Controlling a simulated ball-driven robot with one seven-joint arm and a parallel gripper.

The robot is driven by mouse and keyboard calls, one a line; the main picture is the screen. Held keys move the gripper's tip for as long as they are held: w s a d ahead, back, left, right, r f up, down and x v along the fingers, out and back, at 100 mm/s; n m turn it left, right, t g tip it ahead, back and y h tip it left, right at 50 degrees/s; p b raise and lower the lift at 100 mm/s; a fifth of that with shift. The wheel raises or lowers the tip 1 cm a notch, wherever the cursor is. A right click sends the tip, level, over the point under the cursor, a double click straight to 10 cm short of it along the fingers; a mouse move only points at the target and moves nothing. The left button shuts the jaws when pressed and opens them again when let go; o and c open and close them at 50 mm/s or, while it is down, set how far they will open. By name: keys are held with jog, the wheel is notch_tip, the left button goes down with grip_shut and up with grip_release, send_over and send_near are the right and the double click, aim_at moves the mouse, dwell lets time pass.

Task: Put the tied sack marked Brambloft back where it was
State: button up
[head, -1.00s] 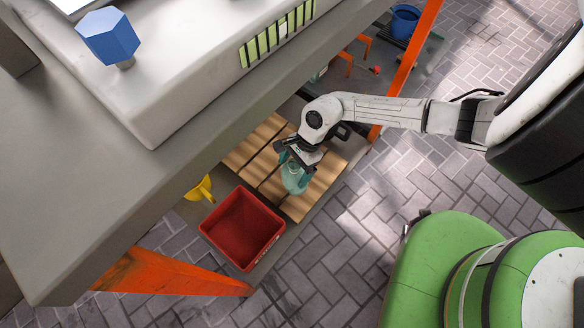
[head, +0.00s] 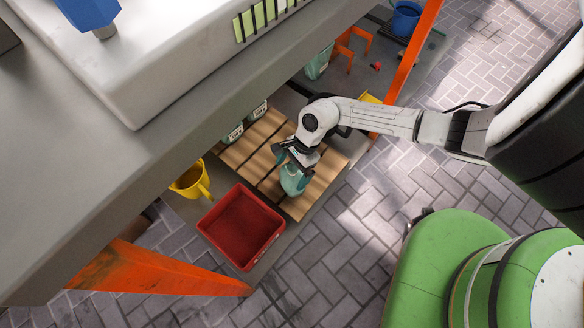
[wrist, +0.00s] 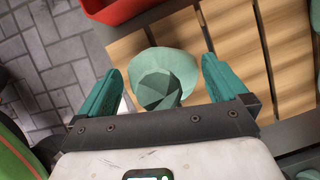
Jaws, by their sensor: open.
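A green tied sack (head: 294,181) stands on a slatted wooden pallet (head: 318,190) on the low shelf under the bench. Its neck and gathered top show from above in the wrist view (wrist: 160,80). My gripper (head: 295,161) is just over the sack. In the wrist view my gripper (wrist: 170,90) is open, with one teal finger on each side of the sack's top and gaps on both sides. No label can be read on this sack. Two other sacks with white labels (head: 233,133) (head: 258,110) stand at the pallet's back edge, their lettering too small to read.
A red bin (head: 240,225) is left of the pallet, with a yellow watering can (head: 190,181) behind it. The bench top (head: 75,170) overhangs the shelf. An orange leg (head: 410,60) stands to the right. A further green sack (head: 319,62) and a blue bucket (head: 405,18) are farther back.

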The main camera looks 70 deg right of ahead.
jog(key=p+v, duration=0.4)
jog(key=v, duration=0.8)
jog(key=shift+p, duration=0.4)
